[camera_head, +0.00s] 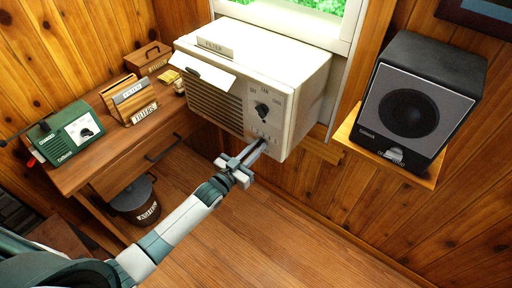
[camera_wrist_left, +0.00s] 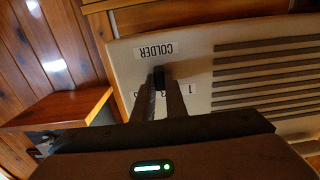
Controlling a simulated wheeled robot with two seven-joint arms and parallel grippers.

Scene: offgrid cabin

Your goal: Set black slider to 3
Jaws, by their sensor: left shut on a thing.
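A white window air conditioner (camera_head: 308,82) hangs under the window, with a dark round knob (camera_head: 262,109) on its front. My left gripper (camera_head: 262,144) reaches the lower part of its control panel. In the left wrist view, which is upside down, the fingers of my left gripper (camera_wrist_left: 160,92) are shut on the small black slider (camera_wrist_left: 158,76). The slider sits beside the COLDER label (camera_wrist_left: 155,51). A numeral 1 (camera_wrist_left: 190,90) shows beside the fingers; the other numerals are partly hidden, so I cannot tell the exact setting. My right gripper is not in view.
A black speaker (camera_head: 417,98) stands on a wooden shelf to the right. A wooden desk (camera_head: 85,170) at left holds a green radio (camera_head: 75,133) and a wooden box (camera_head: 133,101). A dark pot (camera_head: 138,197) is below. The floor (camera_head: 290,220) in front is clear.

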